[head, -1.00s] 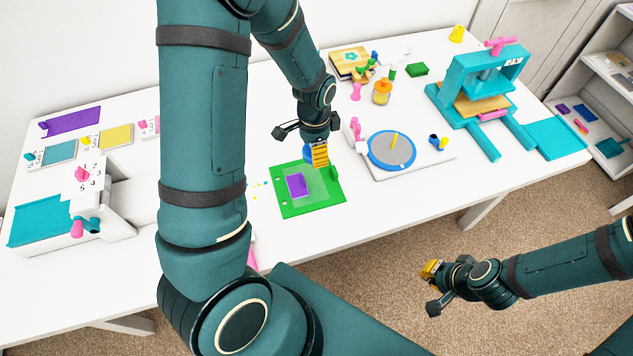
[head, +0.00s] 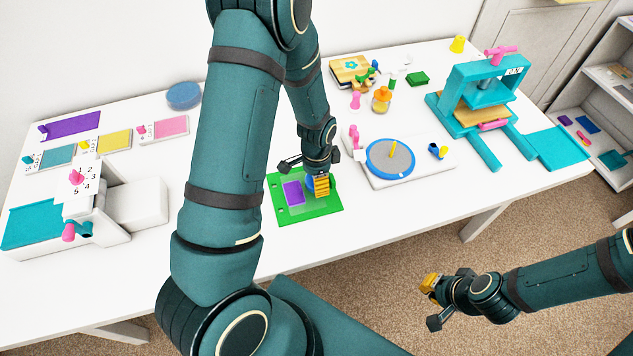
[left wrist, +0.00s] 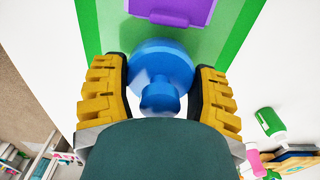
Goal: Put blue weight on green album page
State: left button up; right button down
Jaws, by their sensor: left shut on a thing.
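The green album page (head: 326,208) lies on the white table and holds a purple piece (head: 293,193) under a clear sheet. My left gripper (head: 320,187) is over the right part of the page, shut on the blue weight (head: 310,181). In the left wrist view, the blue weight (left wrist: 160,68) sits between the yellow fingers, with its round knob towards me. The green page (left wrist: 238,35) and purple piece (left wrist: 172,10) show beyond it. I cannot tell whether the weight touches the page. My right gripper (head: 431,286) is off the table's front edge, its opening unclear.
A white board with a grey-blue disc (head: 390,157) stands right of the page. A teal press (head: 470,95) is at the far right. A white machine with a teal tray (head: 35,225) is at the left. A blue round thing (head: 184,95) lies at the back.

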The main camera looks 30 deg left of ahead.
pick_arm(q)
jog(key=shift+f, duration=0.75)
jog(key=shift+f, duration=0.2)
jog(key=o, duration=1.3)
jog(key=shift+c, duration=0.2)
jog(key=shift+r, duration=0.1)
jog(key=shift+r, duration=0.2)
notch_tip(320, 180, up, 12)
jog(key=shift+f+p, duration=0.1)
jog(key=shift+p, duration=0.95)
